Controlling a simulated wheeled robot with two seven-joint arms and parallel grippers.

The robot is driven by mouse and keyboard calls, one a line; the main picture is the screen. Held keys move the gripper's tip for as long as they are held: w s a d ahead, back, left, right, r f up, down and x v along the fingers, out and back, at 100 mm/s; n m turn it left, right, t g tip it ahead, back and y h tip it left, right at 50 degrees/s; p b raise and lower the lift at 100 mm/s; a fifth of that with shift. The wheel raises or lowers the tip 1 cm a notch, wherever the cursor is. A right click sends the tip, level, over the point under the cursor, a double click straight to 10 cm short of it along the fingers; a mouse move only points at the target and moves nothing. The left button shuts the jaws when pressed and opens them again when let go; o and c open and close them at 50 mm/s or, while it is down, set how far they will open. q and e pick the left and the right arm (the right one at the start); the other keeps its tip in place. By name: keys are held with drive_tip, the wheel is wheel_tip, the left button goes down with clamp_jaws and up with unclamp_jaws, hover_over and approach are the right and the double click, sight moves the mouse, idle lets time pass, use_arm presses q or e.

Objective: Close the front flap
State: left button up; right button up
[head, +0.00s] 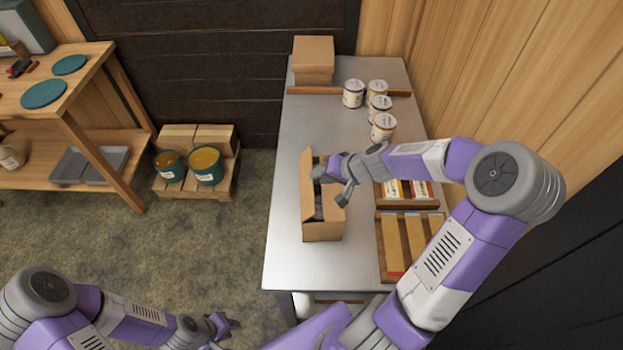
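I cannot clearly tell the front flap apart from the near wall. My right gripper (331,188) is over the far half of the box, its fingers apart and nothing visible between them. It hides part of the opening and the far end; contact with the box cannot be told. My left gripper (230,326) is low at the bottom of the view, off the table's left side, apparently open and empty.
The metal table (284,259) is clear left of the box. Wooden trays (411,245) with packets lie to its right, several white tins (379,105) stand behind, and a stack of flat cartons (313,57) is at the back. A wooden wall bounds the right.

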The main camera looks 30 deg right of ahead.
sight(307, 182)
drive_tip(key=shift+x, duration=2.6)
drive_tip(key=shift+w, duration=0.1)
clamp_jaws()
